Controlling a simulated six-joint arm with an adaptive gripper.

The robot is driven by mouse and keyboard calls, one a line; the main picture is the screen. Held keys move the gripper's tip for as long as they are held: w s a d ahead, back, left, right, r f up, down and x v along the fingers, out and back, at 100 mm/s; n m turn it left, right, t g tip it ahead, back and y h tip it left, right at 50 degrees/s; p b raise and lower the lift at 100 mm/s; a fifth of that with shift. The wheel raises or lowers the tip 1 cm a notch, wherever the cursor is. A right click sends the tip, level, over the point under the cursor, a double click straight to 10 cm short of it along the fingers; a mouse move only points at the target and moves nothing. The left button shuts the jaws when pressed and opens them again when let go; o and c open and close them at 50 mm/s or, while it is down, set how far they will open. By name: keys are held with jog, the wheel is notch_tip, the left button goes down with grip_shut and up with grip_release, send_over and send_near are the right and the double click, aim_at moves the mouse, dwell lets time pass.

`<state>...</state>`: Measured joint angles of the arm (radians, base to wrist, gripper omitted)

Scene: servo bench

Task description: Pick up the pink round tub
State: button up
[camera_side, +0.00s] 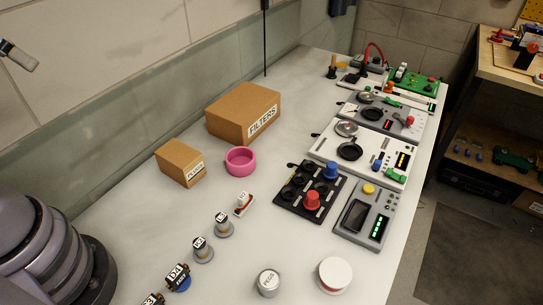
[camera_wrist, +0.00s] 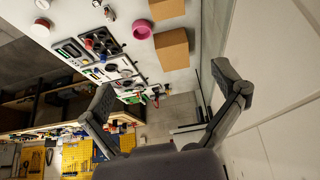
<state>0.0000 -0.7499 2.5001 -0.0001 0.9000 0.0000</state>
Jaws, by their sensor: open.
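The pink round tub (camera_side: 240,161) stands upright on the pale bench in the side view, open at the top, just in front of the large cardboard box. It looks empty as far as I can see. In the wrist view the pink tub (camera_wrist: 141,30) shows near the top, beside the boxes. My gripper (camera_wrist: 164,80) is open, its two dark fingers spread wide with nothing between them. It is well away from the tub and touches nothing.
A large FILTERS box (camera_side: 243,112) and a smaller cardboard box (camera_side: 181,163) stand close behind and left of the tub. A small red-and-white item (camera_side: 244,204) lies in front. A black panel with knobs (camera_side: 311,192) is to the right. Bare bench lies around the tub's front.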

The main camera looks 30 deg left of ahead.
jog(key=shift+w, duration=0.1)
jog(key=w+d+f+m+g+y, duration=0.1)
jog(key=w+f+m+g+y, duration=0.1)
jog(key=w+f+m+y, duration=0.35)
jog(key=w+d+f+m+g+y, duration=0.1)
jog(key=w+f+m+g+y, duration=0.15)
jog(key=w+f+m, duration=0.65)
jog(key=w+d+f+m+t, duration=0.2)
jog(key=d+f+m+t, duration=0.1)
jog(key=d+f+m, duration=0.1)
jog(key=w+d+f+m+t, duration=0.3)
jog(key=d+f+m, duration=0.2)
jog(key=f, duration=0.4)
jog(key=w+d+f+m+t, duration=0.2)
jog(key=d+f+m+t, duration=0.1)
jog(key=d+f, duration=0.3)
jog(key=shift+w+d+f+m+t, duration=0.15)
jog(key=shift+w+f+m+t, duration=0.15)
jog(key=shift+m, duration=0.55)
send_near(240, 151)
jog(key=shift+w+f, duration=0.1)
jog(key=shift+f, duration=0.05)
jog(key=x, duration=0.6)
jog(key=shift+w+a+f, duration=0.1)
jog(key=shift+w+a, duration=0.15)
